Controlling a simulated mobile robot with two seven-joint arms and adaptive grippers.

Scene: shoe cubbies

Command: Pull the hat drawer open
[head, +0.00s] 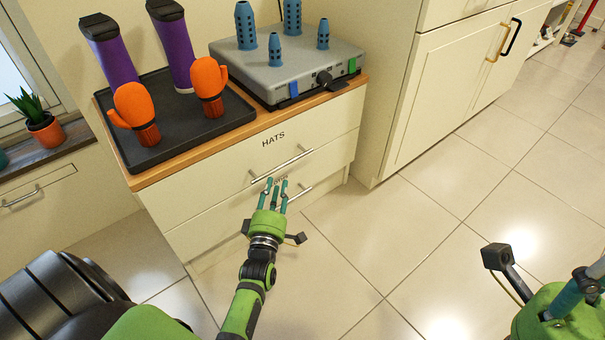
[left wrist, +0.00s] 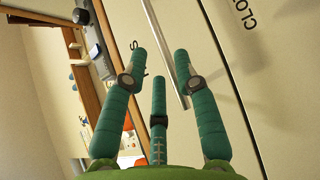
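The hat drawer (head: 240,150) is the cream upper drawer front labelled HATS, flush with the cabinet and shut. Its straight metal bar handle (head: 297,160) shows below the label. My left gripper (head: 273,184) is at the front of the cabinet, with its fingertips near the left part of this handle. In the left wrist view the three green fingers (left wrist: 163,68) are spread apart, and the handle bar (left wrist: 165,45) runs between them. Whether any finger touches it, I cannot tell. My right gripper (head: 575,290) is only partly in view at the lower right, away from the cabinet.
A lower drawer (head: 215,225) with its own bar handle (head: 301,192) sits beneath; its label is partly hidden. On the cabinet top are a black tray (head: 185,140) with orange mittens and purple bottles, and a grey box (head: 280,75) with blue pegs. Tiled floor to the right is clear.

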